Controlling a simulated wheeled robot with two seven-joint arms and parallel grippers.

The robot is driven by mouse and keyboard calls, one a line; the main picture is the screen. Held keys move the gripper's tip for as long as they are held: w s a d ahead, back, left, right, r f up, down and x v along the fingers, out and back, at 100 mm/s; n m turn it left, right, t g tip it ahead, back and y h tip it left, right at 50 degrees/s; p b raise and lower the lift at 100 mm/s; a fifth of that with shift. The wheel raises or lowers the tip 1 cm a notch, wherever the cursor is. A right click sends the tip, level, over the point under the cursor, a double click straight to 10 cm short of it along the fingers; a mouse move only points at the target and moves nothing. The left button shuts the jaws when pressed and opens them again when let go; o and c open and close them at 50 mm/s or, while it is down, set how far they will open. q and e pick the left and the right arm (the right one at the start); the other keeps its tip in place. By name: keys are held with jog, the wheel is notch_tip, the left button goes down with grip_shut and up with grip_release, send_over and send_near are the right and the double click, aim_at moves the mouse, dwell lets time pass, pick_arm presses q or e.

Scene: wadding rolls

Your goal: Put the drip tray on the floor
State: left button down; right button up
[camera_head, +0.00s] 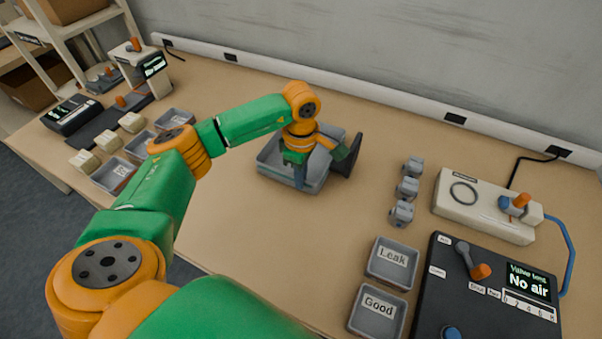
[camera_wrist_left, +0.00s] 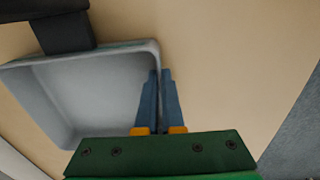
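The drip tray (camera_head: 267,160) is a grey, shallow, open box in the middle of the table in the head view. In the left wrist view the tray (camera_wrist_left: 95,100) shows its empty inside on the left, with bare table to its right. My left gripper (camera_head: 300,188) points down at the tray. In the wrist view its two blue fingers (camera_wrist_left: 161,72) are close together, one on each side of the tray's wall, with the wall pinched between them. I cannot tell whether the tray is lifted off the table. My right gripper is in neither view.
A dark upright piece (camera_head: 348,155) stands right beside the tray. Grey valves (camera_head: 406,187), bins marked Leak (camera_head: 392,262) and Good (camera_head: 377,311), and a test panel (camera_head: 490,290) are on the right. Small bins stand on the left. Floor (camera_head: 35,210) shows at lower left.

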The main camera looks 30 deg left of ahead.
pick_arm(q)
jog(key=c, duration=1)
grip_release()
jog(key=shift+d, duration=0.1)
jog(key=shift+c, duration=0.2)
